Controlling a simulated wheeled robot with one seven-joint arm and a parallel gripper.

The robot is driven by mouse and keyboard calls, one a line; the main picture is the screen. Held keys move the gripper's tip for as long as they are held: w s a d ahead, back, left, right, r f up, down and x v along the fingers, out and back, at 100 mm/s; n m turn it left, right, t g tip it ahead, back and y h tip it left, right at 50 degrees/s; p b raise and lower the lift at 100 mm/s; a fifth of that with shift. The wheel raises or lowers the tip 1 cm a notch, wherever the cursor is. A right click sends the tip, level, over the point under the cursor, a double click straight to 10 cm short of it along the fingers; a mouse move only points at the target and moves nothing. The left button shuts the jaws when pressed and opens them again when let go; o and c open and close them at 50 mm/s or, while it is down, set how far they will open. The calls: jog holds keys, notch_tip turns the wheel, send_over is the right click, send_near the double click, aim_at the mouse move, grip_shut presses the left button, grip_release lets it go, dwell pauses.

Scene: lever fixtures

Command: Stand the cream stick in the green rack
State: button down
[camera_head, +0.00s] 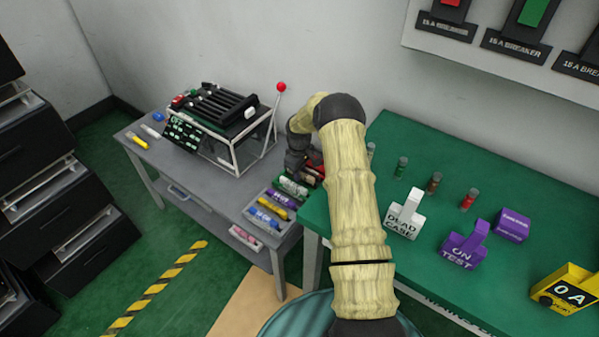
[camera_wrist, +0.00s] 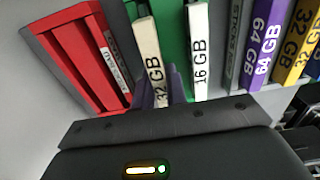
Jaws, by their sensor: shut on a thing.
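The green rack (camera_wrist: 171,35) shows behind and right of this stick. A second pale stick (camera_wrist: 199,50), marked 16 GB, is at the green rack's right side. I cannot tell whether the held stick is inside the green rack or in front of it.
A red rack (camera_wrist: 85,55) lies left of the held stick. Right of the green rack are a purple stick (camera_wrist: 262,45) and a yellow stick (camera_wrist: 298,45). In the head view, a frame with a red-knobbed lever (camera_head: 281,88) stands behind the racks.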

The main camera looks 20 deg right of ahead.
jog(key=shift+f, duration=0.3)
jog(key=c, duration=1.3)
grip_release()
jog(key=shift+c, duration=0.2)
jog(key=shift+s, duration=0.1)
notch_tip(320, 180, up, 18)
jog(key=p, duration=0.1)
jog(key=shift+f, duration=0.2)
